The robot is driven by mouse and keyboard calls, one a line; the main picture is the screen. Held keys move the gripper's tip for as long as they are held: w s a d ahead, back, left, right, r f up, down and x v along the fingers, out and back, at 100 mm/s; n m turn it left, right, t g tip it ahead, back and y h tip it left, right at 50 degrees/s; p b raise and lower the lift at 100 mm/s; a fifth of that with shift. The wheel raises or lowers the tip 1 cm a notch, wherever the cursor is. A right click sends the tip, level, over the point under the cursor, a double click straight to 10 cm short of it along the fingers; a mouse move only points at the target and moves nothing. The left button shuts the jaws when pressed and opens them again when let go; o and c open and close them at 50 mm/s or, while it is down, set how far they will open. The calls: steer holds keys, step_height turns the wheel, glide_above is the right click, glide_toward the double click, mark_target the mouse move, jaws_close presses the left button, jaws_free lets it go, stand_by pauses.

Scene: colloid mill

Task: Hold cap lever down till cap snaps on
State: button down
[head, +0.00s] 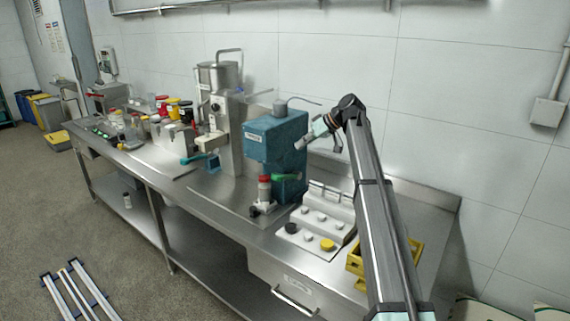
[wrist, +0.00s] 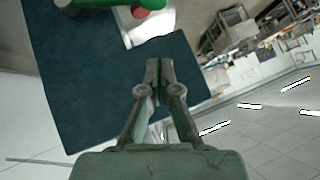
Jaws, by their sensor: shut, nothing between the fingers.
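The teal capping machine (head: 262,138) stands on the steel bench, and its dark teal body (wrist: 100,95) fills the left and middle of the wrist view. A green bar (head: 287,177), which looks like the cap lever, sticks out low on the machine beside the red cap (head: 264,179). The cap sits at the top of a small container under the machine's head; I cannot tell if it is seated. A green part (wrist: 95,3) and a red part (wrist: 148,4) show at the top of the wrist view. My gripper (wrist: 158,65) is shut and empty, near the machine's upper right side (head: 300,145), apart from the green bar.
A tray (head: 335,232) with black, white and yellow caps lies right of the machine. A yellow crate (head: 356,262) stands beyond it, partly behind my arm. A steel mill (head: 218,85) stands to the left. The wall is close behind the bench.

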steer(key=p, duration=0.3)
glide_above(281, 175)
steer(key=w, duration=0.1)
step_height(281, 175, down, 6)
steer(key=f, duration=0.1)
steer(key=f+p, duration=0.1)
steer(key=f, duration=0.1)
steer(key=shift+s+p, duration=0.3)
steer(key=shift+s+a+f, duration=0.15)
steer(key=shift+f, duration=0.55)
steer(key=shift+f, duration=0.1)
